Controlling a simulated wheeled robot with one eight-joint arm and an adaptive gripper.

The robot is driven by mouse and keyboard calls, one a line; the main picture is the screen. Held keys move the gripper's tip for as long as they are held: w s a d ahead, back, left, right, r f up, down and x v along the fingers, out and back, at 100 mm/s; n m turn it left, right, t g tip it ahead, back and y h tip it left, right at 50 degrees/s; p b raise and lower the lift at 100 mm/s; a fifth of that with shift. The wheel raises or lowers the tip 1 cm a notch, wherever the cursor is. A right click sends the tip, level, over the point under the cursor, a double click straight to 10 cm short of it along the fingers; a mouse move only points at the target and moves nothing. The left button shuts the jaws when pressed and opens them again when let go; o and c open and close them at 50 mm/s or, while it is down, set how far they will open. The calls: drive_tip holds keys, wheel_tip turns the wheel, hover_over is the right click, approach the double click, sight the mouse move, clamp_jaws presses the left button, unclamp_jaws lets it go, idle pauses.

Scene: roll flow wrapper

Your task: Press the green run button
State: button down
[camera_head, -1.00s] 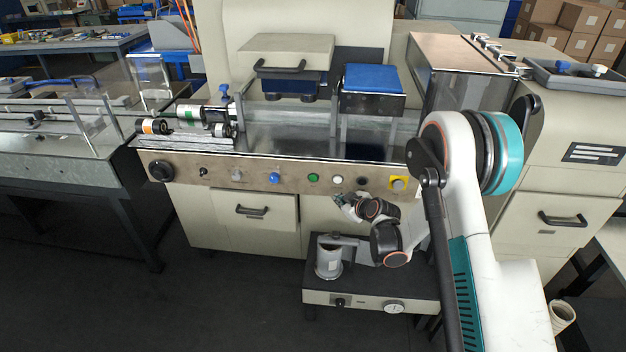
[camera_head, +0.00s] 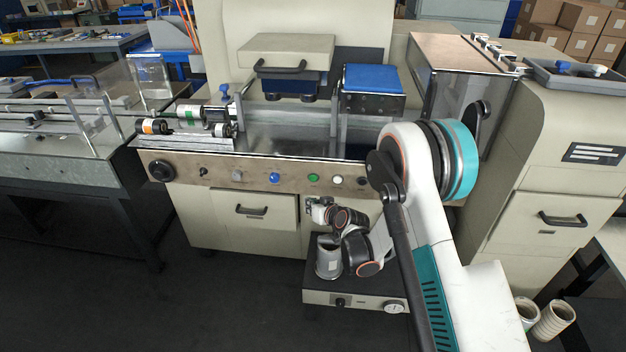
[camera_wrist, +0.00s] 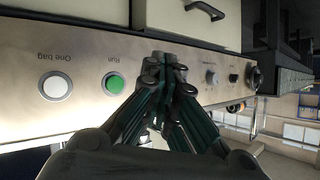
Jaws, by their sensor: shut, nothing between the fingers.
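The green run button (camera_head: 313,178) is on the brown front panel of the wrapping machine, between a blue button and a white one. In the wrist view the green button (camera_wrist: 114,83) shows clearly, with an upside-down "Run" label beside it. My gripper (camera_head: 311,206) is just below the panel, under the green button, in the head view. In the wrist view my gripper's fingertips (camera_wrist: 165,72) are together and empty, to the right of the green button. I cannot tell how far they are from the panel; they hide part of it.
The white "One bag" button (camera_wrist: 55,86) is beside the green one. The blue button (camera_head: 274,178) and a black knob (camera_head: 161,171) are farther left. A drawer handle (camera_head: 252,211) is below. A low stand (camera_head: 325,298) with a metal cup (camera_head: 329,262) is under my gripper.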

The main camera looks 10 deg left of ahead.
sight(313, 178)
drive_tip(key=w, duration=0.8)
drive_tip(key=shift+w, duration=0.35)
drive_tip(key=shift+w, duration=0.1)
idle(1.2)
drive_tip(key=shift+w, duration=0.35)
